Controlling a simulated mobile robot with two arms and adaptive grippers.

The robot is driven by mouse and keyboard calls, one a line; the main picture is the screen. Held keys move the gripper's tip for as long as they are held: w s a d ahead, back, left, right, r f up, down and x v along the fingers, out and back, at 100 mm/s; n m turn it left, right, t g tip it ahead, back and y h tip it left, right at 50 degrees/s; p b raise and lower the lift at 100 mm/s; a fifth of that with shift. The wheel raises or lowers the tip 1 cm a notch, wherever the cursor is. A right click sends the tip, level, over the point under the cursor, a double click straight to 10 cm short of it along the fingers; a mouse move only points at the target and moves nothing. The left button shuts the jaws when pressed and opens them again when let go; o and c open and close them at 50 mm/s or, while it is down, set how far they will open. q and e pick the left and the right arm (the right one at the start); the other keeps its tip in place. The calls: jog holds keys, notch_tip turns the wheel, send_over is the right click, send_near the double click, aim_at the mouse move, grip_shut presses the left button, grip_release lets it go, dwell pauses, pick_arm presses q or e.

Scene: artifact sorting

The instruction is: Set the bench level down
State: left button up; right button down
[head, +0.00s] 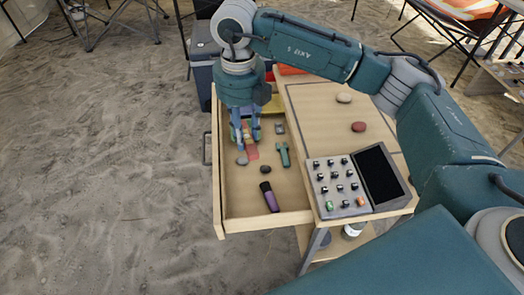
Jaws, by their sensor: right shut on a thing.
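My right gripper (245,143) points down over the open wooden drawer (238,203), inside its left half. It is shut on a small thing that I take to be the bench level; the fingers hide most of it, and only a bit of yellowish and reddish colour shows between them. I cannot tell whether it touches the drawer floor. A reddish strip (251,151) shows just below the fingertips. My left gripper is not in view.
The drawer also holds a teal tool (284,154), a purple-and-black tool (269,197), grey and dark stones (265,170) and a yellow thing (273,104) at the back.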

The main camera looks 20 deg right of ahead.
jog(key=shift+d+f+m, duration=0.35)
jog(key=shift+f+m, duration=0.05)
jog(key=shift+m, duration=0.5)
jog(key=b, duration=0.2)
send_over(250, 185)
notch_tip(250, 185, down, 14)
jog(key=shift+f, duration=0.1)
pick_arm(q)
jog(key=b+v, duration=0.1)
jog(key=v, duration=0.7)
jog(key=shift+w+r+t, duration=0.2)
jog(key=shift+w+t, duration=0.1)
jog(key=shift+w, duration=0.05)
pick_arm(e)
jog(key=shift+a+f, duration=0.1)
jog(key=shift+f, duration=2.65)
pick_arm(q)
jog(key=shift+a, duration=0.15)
pick_arm(e)
jog(key=shift+f, duration=0.1)
jog(key=c, duration=1.3)
grip_release()
jog(key=shift+c, duration=0.2)
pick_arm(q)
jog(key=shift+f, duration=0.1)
